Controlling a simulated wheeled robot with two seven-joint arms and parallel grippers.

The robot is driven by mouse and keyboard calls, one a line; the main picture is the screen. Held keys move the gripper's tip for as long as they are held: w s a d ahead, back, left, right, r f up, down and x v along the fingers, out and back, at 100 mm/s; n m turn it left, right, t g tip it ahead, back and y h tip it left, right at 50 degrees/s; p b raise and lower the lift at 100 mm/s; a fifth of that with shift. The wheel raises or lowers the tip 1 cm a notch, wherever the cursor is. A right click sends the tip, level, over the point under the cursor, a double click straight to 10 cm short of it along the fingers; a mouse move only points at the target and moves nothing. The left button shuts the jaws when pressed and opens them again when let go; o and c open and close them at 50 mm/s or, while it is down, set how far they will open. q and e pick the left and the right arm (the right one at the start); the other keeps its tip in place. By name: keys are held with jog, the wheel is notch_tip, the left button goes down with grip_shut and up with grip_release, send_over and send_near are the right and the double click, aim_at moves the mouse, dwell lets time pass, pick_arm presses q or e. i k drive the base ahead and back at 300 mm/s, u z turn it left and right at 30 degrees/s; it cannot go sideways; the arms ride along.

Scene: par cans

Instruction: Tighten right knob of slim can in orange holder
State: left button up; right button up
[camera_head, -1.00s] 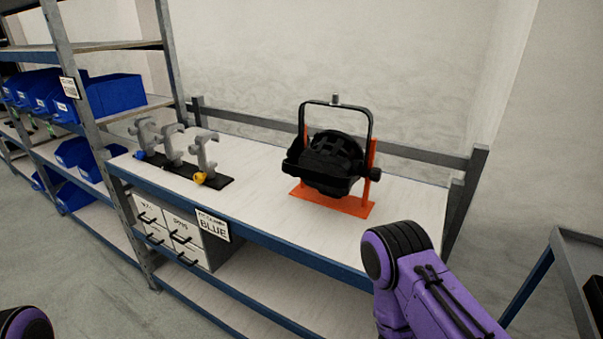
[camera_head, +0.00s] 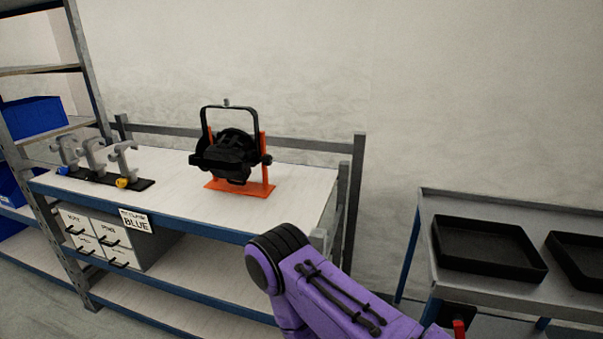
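The black slim can (camera_head: 232,160) sits in the orange holder (camera_head: 240,188) on the white bench top, in the head view left of centre. Its black yoke arches over it. The right knob (camera_head: 267,159) is a small dark knob at the can's right side, beside the orange upright. A purple arm link of mine stands in front of the bench at lower centre, apart from the can. Neither gripper shows in this view.
The bench (camera_head: 300,184) has free room right of the holder. Several grey clamps (camera_head: 95,158) stand on a black base at left. A drawer unit (camera_head: 105,235) sits below. A cart with black trays (camera_head: 488,247) stands at right.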

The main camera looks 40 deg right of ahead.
aim_at(266, 160)
jog(key=k, duration=0.2)
jog(key=z, duration=1.3)
